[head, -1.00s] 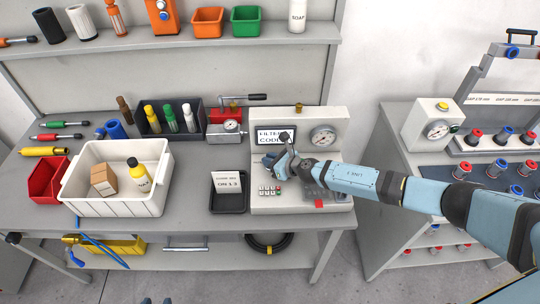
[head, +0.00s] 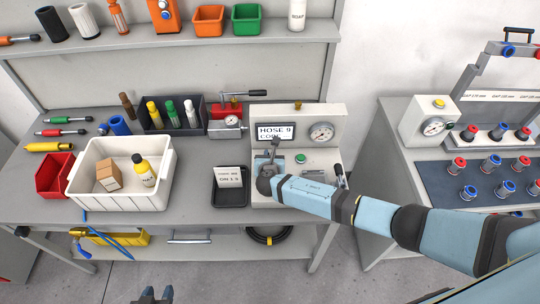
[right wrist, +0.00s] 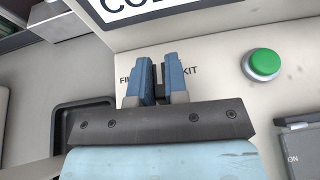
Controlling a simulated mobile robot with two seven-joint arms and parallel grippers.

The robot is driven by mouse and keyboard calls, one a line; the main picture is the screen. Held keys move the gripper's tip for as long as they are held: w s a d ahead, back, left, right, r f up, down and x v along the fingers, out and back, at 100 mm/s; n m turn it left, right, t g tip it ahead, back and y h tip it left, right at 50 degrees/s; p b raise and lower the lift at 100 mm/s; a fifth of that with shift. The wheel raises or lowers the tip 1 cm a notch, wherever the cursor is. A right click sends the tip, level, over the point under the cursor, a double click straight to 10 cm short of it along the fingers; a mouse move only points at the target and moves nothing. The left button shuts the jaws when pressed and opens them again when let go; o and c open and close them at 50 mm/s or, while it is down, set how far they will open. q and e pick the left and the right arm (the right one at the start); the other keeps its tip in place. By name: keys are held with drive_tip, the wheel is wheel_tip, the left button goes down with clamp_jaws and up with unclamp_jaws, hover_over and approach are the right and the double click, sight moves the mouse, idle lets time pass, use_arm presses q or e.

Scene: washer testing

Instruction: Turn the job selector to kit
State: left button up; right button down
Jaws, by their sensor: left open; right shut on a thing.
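The test machine (head: 325,112) stands at the right end of the bench. Its display (head: 276,132) reads "HOSE 9" with a partly covered second line. In the right wrist view my right gripper (right wrist: 157,75) is shut on the dark job selector knob (right wrist: 158,73), mostly hidden between the blue fingers. A "FI..." label, cut off by a finger, shows left of it, and the "KIT" label (right wrist: 190,70) right of it. In the head view that gripper (head: 274,150) is just below the display. My left gripper (head: 152,294) is open and empty at the bottom edge, away from the bench.
A green button (head: 300,158) sits close right of my right gripper, with a dial gauge (head: 321,131) above. A black tray with a card (head: 229,177) lies left of the machine. A white crate (head: 120,198) with a box and bottle stands further left.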

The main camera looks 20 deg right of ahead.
drive_tip(key=m+g+h, duration=0.1)
drive_tip(key=m+h, duration=0.1)
drive_tip(key=m+g+h, duration=0.1)
drive_tip(key=m+h, duration=0.2)
drive_tip(key=shift+g+b, duration=0.3)
drive_tip(key=shift+g, duration=0.1)
drive_tip(key=shift+m+g+h, duration=0.3)
drive_tip(key=c, duration=1.1)
unclamp_jaws()
drive_tip(key=shift+c, duration=0.2)
wheel_tip(320, 180, up, 20)
drive_tip(key=shift+b, duration=0.45)
